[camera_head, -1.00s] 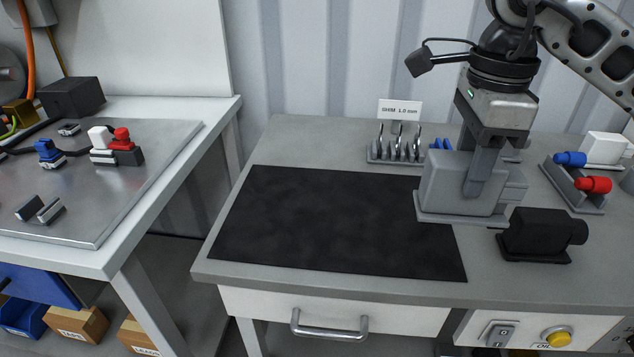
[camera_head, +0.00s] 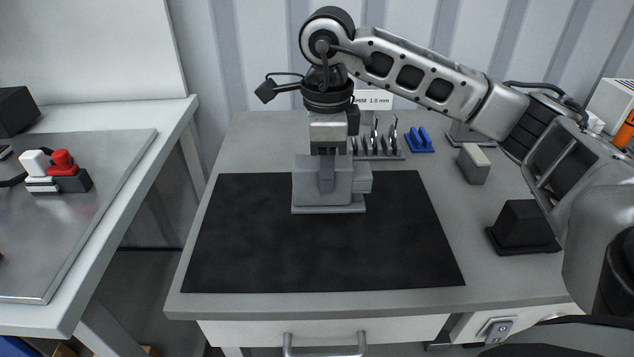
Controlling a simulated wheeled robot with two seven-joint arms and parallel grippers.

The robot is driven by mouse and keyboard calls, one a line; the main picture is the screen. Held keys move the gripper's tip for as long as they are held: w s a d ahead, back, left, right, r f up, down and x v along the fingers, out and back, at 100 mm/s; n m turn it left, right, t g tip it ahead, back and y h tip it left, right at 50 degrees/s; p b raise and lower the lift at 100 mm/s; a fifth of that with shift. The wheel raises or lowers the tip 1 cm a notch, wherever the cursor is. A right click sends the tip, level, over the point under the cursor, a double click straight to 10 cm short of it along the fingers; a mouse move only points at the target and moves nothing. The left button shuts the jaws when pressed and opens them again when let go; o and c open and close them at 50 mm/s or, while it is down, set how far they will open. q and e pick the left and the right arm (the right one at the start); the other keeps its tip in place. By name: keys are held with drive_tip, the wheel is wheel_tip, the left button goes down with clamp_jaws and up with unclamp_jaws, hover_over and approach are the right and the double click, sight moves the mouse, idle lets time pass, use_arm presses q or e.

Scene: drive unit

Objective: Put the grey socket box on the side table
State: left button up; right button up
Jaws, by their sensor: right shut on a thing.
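The grey socket box (camera_head: 305,188) is a blocky light-grey piece with a flange at its bottom and a stub on its right side. My right gripper (camera_head: 327,180) points straight down and is shut on it from above. The box is upright over the back middle of the black mat; whether its flange touches the mat I cannot tell. The mat lies on the grey-topped side table (camera_head: 215,296), which has a drawer. My left gripper is not in view.
Behind the box stand a shim rack (camera_head: 378,155) with a label and a blue holder (camera_head: 420,140). A small grey block (camera_head: 473,164) and a black block (camera_head: 522,226) are at the right. The front of the black mat (camera_head: 320,255) is clear. A white bench (camera_head: 150,125) stands left, across a gap.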

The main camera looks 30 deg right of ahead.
sight(317, 185)
drive_tip(key=shift+w+a+f, duration=0.25)
drive_tip(key=shift+w+f, duration=0.15)
drive_tip(key=f, duration=0.3)
drive_tip(key=shift+w+a, duration=0.15)
drive_tip(key=shift+w, duration=0.1)
drive_tip(key=shift+f, duration=0.4)
